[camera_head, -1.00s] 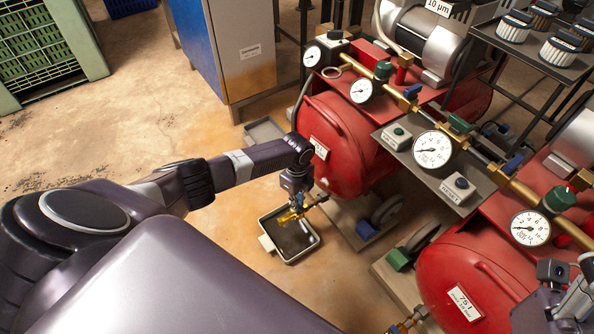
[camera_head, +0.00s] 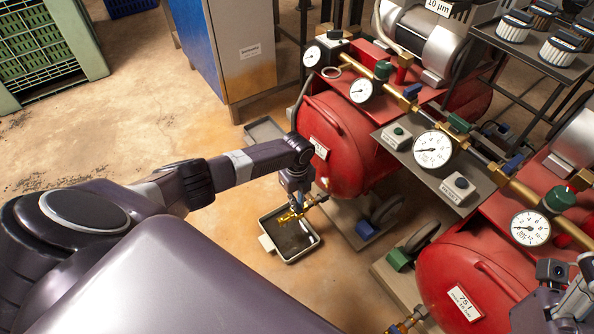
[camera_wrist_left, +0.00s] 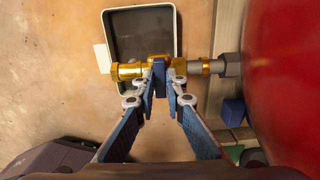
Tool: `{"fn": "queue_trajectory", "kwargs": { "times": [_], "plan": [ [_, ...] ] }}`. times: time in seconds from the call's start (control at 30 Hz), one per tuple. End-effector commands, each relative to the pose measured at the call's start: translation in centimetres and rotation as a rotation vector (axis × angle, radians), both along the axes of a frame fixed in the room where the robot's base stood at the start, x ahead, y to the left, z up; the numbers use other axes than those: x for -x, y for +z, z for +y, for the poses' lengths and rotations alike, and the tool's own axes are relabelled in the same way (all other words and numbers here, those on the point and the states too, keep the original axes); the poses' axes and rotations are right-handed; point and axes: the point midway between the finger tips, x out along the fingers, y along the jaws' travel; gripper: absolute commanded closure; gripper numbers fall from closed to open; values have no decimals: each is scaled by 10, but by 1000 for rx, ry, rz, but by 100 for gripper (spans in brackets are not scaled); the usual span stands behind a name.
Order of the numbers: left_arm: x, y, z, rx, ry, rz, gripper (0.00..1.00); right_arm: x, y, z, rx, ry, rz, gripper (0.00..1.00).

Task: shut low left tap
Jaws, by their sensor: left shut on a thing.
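The low left tap is a brass valve (camera_wrist_left: 128,71) on a short pipe stub from the left red tank (camera_head: 337,150). It sits low, above a shallow grey tray (camera_wrist_left: 142,22). My left gripper (camera_wrist_left: 160,78) is shut on the tap's blue handle (camera_wrist_left: 159,83), which stands across the brass body in the wrist view. In the head view my left gripper (camera_head: 294,203) reaches down to the valve and hides most of the handle. My right gripper (camera_head: 560,306) shows only partly at the lower right edge, and its fingers are unclear.
The red tank fills the right of the wrist view. A blue wheel chock (camera_head: 366,230) and a wheel stand beside the tray. Gauges and a brass pipe (camera_head: 398,97) run above. A second red tank (camera_head: 470,270) is at right. Bare floor (camera_head: 130,130) lies left.

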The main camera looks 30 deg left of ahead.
Motion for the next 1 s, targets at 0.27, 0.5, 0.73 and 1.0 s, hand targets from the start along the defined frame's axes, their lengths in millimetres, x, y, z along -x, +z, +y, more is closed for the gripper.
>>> {"fn": "queue_trajectory", "kwargs": {
  "times": [0.27,0.5,0.73,1.0],
  "plan": [
    [1,0,-2,4,-3,2,72,0,0,0,0,0,1,45],
    [0,0,-1,2,-1,1,72,0,0,0,-1,-1,0,45],
    [-1,16,0,2,-1,-1,72,0,0,-1,-1,-1,-2,45],
    [-1,70,-1,2,-3,-4,72,0,0,0,0,-1,-2,45]
  ]
}}
